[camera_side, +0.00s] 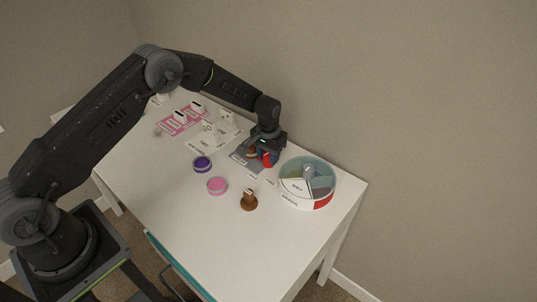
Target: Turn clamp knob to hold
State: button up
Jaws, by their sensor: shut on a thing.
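My gripper (265,144) is low over a small grey plate (240,158) near the back edge of the white table. It is shut on a small red piece (267,158), which looks like the clamp knob. A brown part (251,153) is just left of the red piece, partly under my gripper. My gripper hides much of the clamp, so the knob's turn angle cannot be read. Small white labels (253,176) lie in front of the plate, too small to read surely.
A round divided tray (297,187) stands close on the right. A brown wooden handled piece (249,201), a pink disc (217,186) and a purple disc (202,165) are in front. White stands and pink cards (172,127) are at left. The table's front right is clear.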

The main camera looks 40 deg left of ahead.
jog(key=o, duration=0.9)
jog(key=shift+o, duration=0.2)
jog(key=shift+r, duration=0.1)
notch_tip(320, 180, up, 14)
